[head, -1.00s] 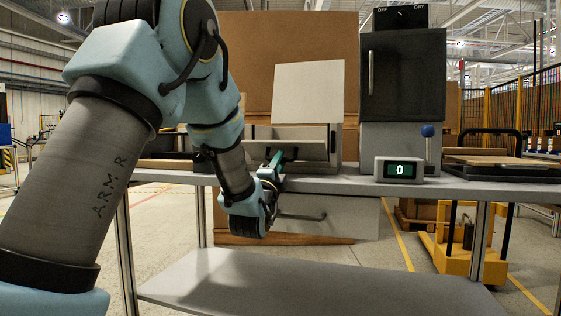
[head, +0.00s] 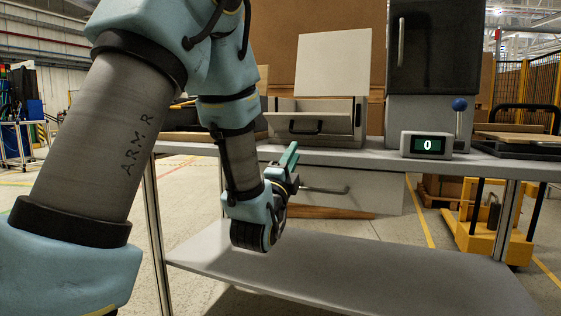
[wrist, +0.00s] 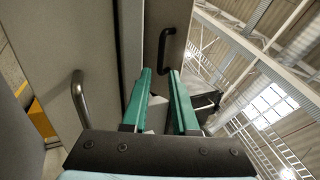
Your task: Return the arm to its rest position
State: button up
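My gripper (head: 288,162) has green fingers and hangs in front of the bench's front edge, at the end of my bent arm. In the wrist view its two fingers (wrist: 160,74) stand apart with nothing held between them. My arm reaches down across the left half of the head view. A grey box (head: 312,122) with a dark-handled drawer front and a raised pale panel stands on the bench behind the gripper, apart from it in the picture.
A grey front with a bar handle (head: 325,190) hangs under the benchtop near my gripper. A lower shelf (head: 330,265) is bare.

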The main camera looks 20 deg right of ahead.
jog(key=w+a+f+n+g+y, duration=0.3)
jog(key=a+f+n+y, duration=0.35)
jog(key=a+f, duration=0.2)
jog(key=w+a+f+n+g+y, duration=0.3)
jog(key=w+a+f+n+y, duration=0.15)
jog(key=a+f+n, duration=0.4)
jog(key=s+a+f+n+g+y+p, duration=0.1)
jog(key=s+a+f+n+g+y, duration=0.15)
jog(key=s+a+n+g, duration=0.45)
jog(key=s+a+f+n+g+y, duration=0.2)
jog(key=s+a+f+n, duration=0.1)
jog(key=s+a, duration=0.75)
notch_tip(320, 180, up, 38)
jog(key=p, duration=3.8)
jog(key=shift+w+a, duration=0.25)
